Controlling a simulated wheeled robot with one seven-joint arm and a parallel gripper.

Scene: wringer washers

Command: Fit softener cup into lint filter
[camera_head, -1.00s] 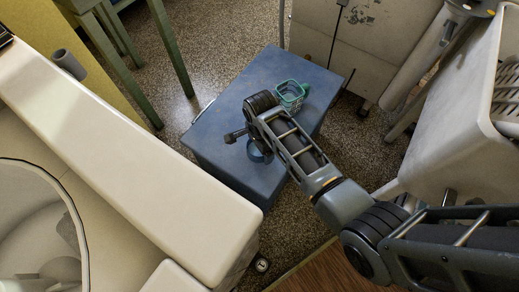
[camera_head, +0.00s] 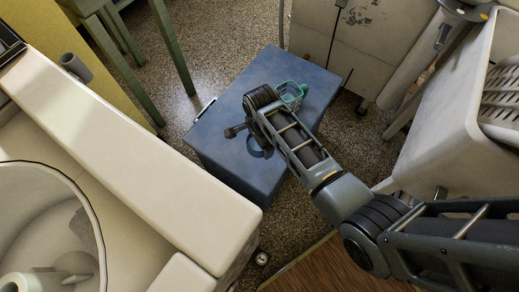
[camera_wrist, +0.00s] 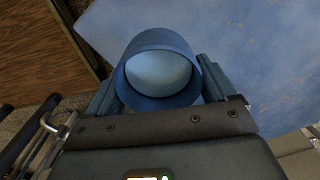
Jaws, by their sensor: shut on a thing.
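The blue softener cup (camera_wrist: 160,75) is held between the two fingers of my gripper (camera_wrist: 160,88) in the wrist view. Its round rim and pale inside face the camera. In the head view part of the blue cup (camera_head: 259,151) shows beneath my wrist, over the blue box; I cannot tell whether it touches the top. The green lint filter (camera_head: 291,93), a small open basket with a handle, stands on the far part of the box, beyond my wrist. My arm hides its lower left part. The filter is not in the wrist view.
The blue box (camera_head: 225,120) has a bare top at left and right. A cream washer (camera_head: 130,165) with an open tub stands at left, close to the box. A grey-white tub (camera_head: 450,120) stands at right. Green table legs (camera_head: 172,50) stand behind.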

